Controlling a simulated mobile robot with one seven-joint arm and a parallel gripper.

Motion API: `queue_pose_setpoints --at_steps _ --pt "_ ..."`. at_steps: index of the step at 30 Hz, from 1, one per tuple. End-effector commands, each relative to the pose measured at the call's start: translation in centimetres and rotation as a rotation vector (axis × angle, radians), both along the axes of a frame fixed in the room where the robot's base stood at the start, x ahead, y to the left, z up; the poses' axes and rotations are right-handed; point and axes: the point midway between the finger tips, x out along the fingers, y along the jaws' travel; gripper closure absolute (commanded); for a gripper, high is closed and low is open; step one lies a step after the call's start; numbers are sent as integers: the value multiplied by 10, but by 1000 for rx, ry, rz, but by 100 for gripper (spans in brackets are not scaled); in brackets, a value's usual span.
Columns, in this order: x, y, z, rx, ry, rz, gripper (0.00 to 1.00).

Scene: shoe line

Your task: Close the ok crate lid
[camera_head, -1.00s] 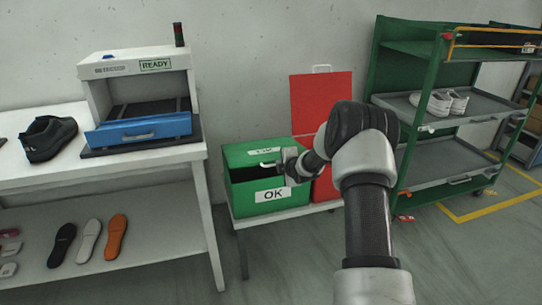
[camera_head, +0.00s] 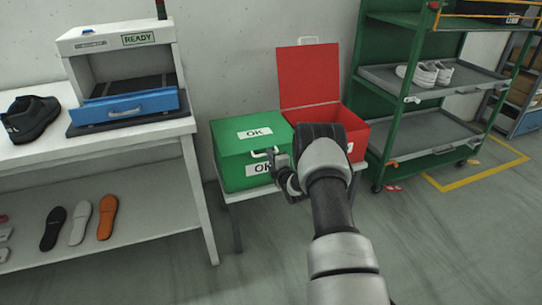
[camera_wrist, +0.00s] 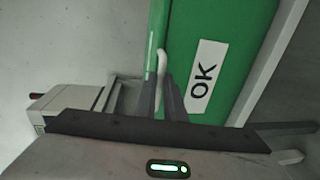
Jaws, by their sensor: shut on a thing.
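The green ok crate (camera_head: 228,177) stands on a low stand, with a white OK label on its front. Its green lid (camera_head: 227,135) has its own OK label and lies flat over the top, with no dark gap clearly visible. My gripper (camera_head: 274,158) is at the lid's front edge, shut on the pale lid handle (camera_head: 260,153). In the wrist view the handle (camera_wrist: 161,62) sits at my gripper's fingertips (camera_wrist: 163,80), beside the green surface with the OK label (camera_wrist: 207,75). My arm hides the crate's right front corner.
A red crate (camera_head: 378,140) with its lid (camera_head: 308,75) raised stands right of the ok crate, partly behind my arm. A green shelf rack (camera_head: 402,125) is further right. A white table (camera_head: 100,140) with a scanner and shoe is left.

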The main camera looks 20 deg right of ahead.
Motion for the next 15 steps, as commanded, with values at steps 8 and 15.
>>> queue_pose_setpoints --at_steps 8,15 --pt "-11 2 -31 7 61 -1 74" --pt "-11 3 -30 7 61 -1 72"
